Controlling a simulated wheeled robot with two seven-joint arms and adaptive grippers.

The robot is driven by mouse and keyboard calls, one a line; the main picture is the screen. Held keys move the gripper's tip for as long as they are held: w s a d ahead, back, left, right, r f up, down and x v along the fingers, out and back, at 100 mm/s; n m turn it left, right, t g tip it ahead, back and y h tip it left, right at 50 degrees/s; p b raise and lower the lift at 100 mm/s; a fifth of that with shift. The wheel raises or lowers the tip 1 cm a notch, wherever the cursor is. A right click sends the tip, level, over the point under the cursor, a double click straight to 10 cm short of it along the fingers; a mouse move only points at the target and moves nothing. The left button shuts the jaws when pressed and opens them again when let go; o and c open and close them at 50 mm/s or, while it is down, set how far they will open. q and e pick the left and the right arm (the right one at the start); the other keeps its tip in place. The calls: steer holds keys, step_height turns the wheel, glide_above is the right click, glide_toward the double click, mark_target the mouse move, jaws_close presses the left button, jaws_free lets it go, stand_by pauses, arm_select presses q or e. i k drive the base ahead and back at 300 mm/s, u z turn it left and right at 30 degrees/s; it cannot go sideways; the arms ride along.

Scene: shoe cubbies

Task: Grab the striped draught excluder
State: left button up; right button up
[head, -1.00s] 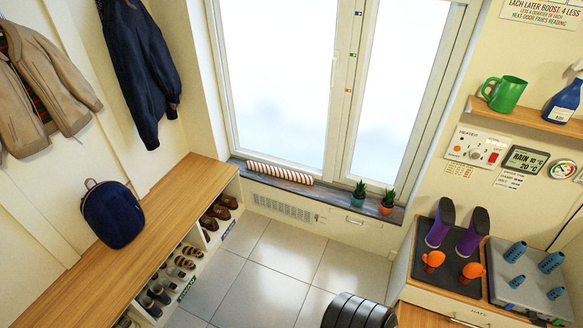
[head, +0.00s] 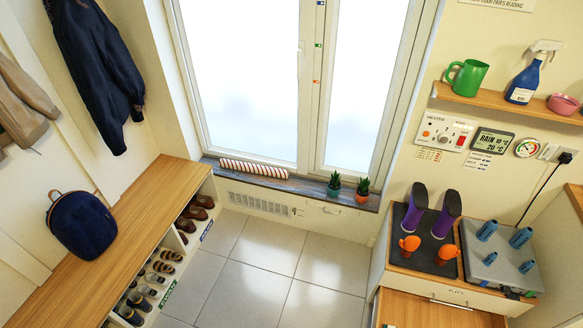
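The striped draught excluder (head: 255,169) is a red and white striped roll. It lies along the left part of the window sill (head: 300,185), against the foot of the window frame. Nothing covers it. Neither of my grippers shows in the head view.
Two small potted plants (head: 362,190) stand on the sill to the right of the excluder. A wooden bench (head: 120,235) with shoe cubbies and a navy backpack (head: 80,224) runs along the left. Boots (head: 445,214) stand on a cabinet at right. The tiled floor (head: 270,260) between is clear.

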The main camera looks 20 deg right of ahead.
mark_target(281, 173)
steer(key=z, duration=0.05)
steer(key=i, duration=2.75)
steer(key=u, duration=1.15)
